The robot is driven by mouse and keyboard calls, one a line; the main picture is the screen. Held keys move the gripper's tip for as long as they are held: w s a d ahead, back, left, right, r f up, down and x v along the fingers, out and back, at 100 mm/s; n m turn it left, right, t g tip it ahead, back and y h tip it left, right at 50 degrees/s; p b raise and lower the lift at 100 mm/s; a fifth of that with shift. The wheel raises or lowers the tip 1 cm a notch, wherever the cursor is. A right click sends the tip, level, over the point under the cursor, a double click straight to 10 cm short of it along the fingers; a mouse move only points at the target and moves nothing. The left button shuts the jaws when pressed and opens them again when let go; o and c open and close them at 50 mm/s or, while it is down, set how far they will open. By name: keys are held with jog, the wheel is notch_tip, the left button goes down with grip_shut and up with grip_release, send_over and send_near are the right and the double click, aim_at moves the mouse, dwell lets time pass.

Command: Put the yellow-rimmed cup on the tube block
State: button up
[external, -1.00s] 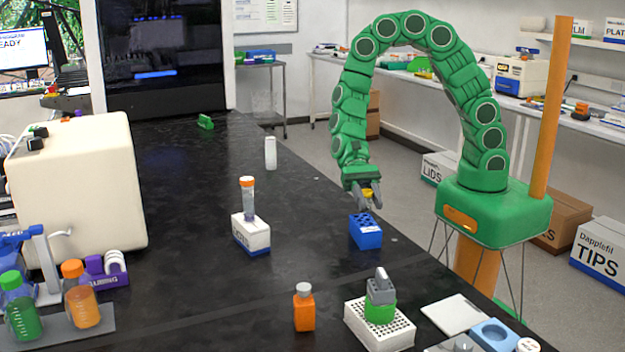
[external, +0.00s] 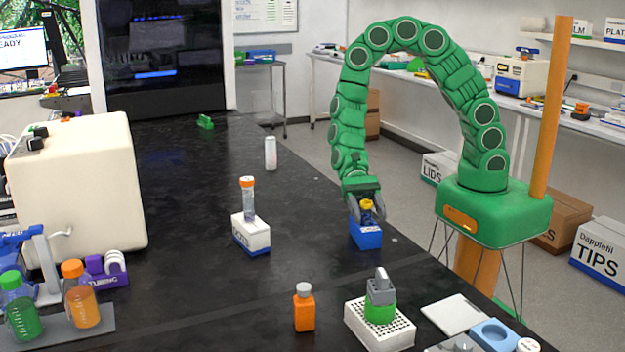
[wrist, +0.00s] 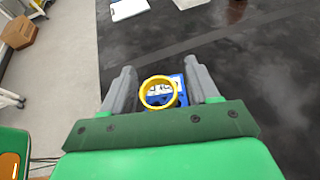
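The yellow-rimmed cup (external: 366,206) is between the fingers of my gripper (external: 367,214), directly over the blue tube block (external: 367,240). It appears to rest on the block's top, though the fingers partly hide the contact. In the wrist view the cup's yellow rim (wrist: 145,103) faces the camera, with the blue block (wrist: 181,82) behind it. The fingers of my gripper (wrist: 163,86) stand apart on either side of the cup, with a clear gap at the right finger. My gripper is open.
A white-and-blue rack (external: 251,236) with a tube stands to the left. An orange bottle (external: 304,312) and a white tip rack (external: 361,330) with a green-and-grey item stand in front. The black bench is clear around the block, whose right side is near the bench edge.

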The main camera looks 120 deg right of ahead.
jog(key=shift+r, duration=0.1)
jog(key=shift+d+r, duration=0.1)
jog(key=shift+d, duration=0.1)
jog(key=v, duration=1.1)
jog(key=s+a+r+n+g+h, duration=0.2)
jog(key=s+a+r+n+g, duration=0.15)
jog(key=s+n, duration=0.3)
jog(key=s+a+r+n+g+h, duration=0.3)
jog(key=s+a+r+n, duration=0.15)
jog(key=s, duration=0.35)
jog(key=s+d+r+n+h, duration=0.2)
jog(key=s+r+n+h, duration=0.1)
jog(key=s, duration=0.4)
jog(key=s+d+r+n+t+h, duration=0.1)
jog(key=s+d+r+n+h, duration=0.1)
jog(key=s+n+h, duration=0.3)
jog(key=shift+s+d+r+n, duration=0.4)
jog(key=shift+s+d+n, duration=0.4)
jog(key=shift+s, duration=0.7)
jog(key=shift+t, duration=0.25)
